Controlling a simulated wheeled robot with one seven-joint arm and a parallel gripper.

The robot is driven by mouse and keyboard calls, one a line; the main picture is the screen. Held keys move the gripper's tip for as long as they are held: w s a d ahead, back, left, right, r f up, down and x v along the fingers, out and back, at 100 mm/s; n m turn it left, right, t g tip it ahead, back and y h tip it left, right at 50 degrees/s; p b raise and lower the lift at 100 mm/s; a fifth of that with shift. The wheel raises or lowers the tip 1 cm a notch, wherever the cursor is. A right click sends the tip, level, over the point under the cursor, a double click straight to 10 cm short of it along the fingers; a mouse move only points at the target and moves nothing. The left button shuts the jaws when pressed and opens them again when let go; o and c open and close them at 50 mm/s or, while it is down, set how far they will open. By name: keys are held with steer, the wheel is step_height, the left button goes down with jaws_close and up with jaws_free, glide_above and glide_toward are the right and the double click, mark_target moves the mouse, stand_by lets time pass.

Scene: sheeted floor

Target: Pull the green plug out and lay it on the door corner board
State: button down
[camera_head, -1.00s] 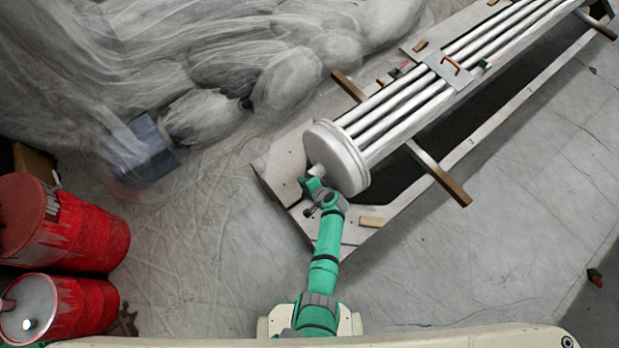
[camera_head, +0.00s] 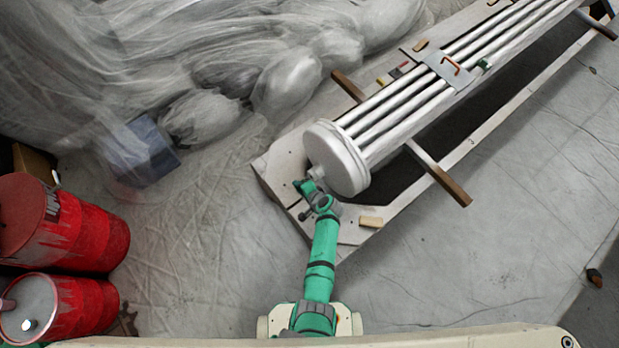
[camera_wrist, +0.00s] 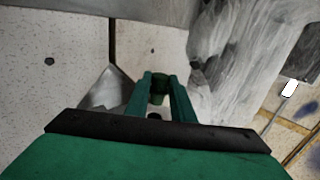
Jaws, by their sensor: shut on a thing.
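My gripper (camera_head: 303,186) is at the near end of the white cylinder cap (camera_head: 340,158), just left of and below its flat face. In the wrist view its two green fingers (camera_wrist: 159,92) are shut on a small dark green plug (camera_wrist: 158,80). In the head view the plug is too small to make out at the fingers. The pale door corner board (camera_head: 281,168) lies beneath, its cut corner left of the gripper. In the wrist view the speckled board (camera_wrist: 55,85) fills the left side. I cannot tell whether the plug touches anything beyond the fingers.
White tubes (camera_head: 440,90) run from the cap to the upper right, over wooden bars (camera_head: 440,175). A tan block (camera_head: 371,222) lies on the board's near edge.

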steer(key=shift+s+a, duration=0.1)
steer(key=shift+a, duration=0.05)
steer(key=shift+s+a, duration=0.55)
steer(key=shift+a, duration=0.2)
steer(key=shift+s+a, duration=0.5)
steer(key=shift+a, duration=0.25)
steer(key=d+r+m+t+h, duration=0.1)
steer(key=d+r+m+h, duration=0.1)
steer(key=r, duration=0.7)
steer(key=d+r+m+h, duration=0.3)
steer(key=d+r+m, duration=0.1)
steer(key=r, duration=0.6)
steer(key=shift+s+m+t, duration=0.15)
steer(key=shift+m+t, duration=0.25)
steer(key=shift+m, duration=0.2)
